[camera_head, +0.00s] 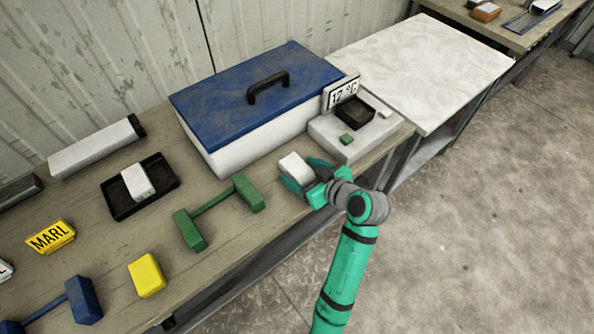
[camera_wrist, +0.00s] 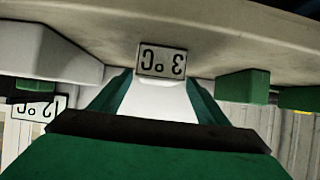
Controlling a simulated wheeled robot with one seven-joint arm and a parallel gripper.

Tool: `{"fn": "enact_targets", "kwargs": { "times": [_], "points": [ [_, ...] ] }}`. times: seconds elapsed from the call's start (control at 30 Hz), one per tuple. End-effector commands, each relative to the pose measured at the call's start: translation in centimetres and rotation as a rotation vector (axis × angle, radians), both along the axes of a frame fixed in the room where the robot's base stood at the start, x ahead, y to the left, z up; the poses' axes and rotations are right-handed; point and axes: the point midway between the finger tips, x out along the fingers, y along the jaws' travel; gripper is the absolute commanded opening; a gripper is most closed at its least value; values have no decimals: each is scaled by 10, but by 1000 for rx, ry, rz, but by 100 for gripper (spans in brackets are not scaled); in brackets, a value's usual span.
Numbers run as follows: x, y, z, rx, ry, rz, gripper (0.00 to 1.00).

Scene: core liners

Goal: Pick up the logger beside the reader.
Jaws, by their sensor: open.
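The reader (camera_head: 330,138) is a pale grey box with a dark recess and an upright plate reading 12 °C; it stands at the table's right end. A small white block, the logger (camera_head: 293,167), sits to its left near the front edge. My teal gripper (camera_head: 299,178) is open with its fingers around the logger. In the wrist view the white logger (camera_wrist: 155,101) fills the space between my fingers (camera_wrist: 160,90), and a plate reading 3 °C (camera_wrist: 162,60) shows upside down at it. I cannot tell whether the fingers touch it.
A large blue-lidded cool box (camera_head: 245,100) stands behind. A green dumbbell-shaped piece (camera_head: 217,208) lies left of my gripper. A black tray (camera_head: 115,207) holds another white block (camera_head: 138,182). A yellow block (camera_head: 146,275) lies near the front edge. A pale table (camera_head: 425,65) adjoins, bare.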

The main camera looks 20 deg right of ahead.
Motion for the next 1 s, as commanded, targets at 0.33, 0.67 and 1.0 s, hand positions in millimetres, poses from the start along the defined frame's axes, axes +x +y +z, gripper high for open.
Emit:
{"fn": "enact_targets", "kwargs": {
  "times": [0.33,0.67,1.0],
  "points": [
    [19,4,-12,-1,0,-6,69],
    [20,9,-12,-1,0,3,22],
    [19,7,-10,0,-1,-1,22]
  ]
}}
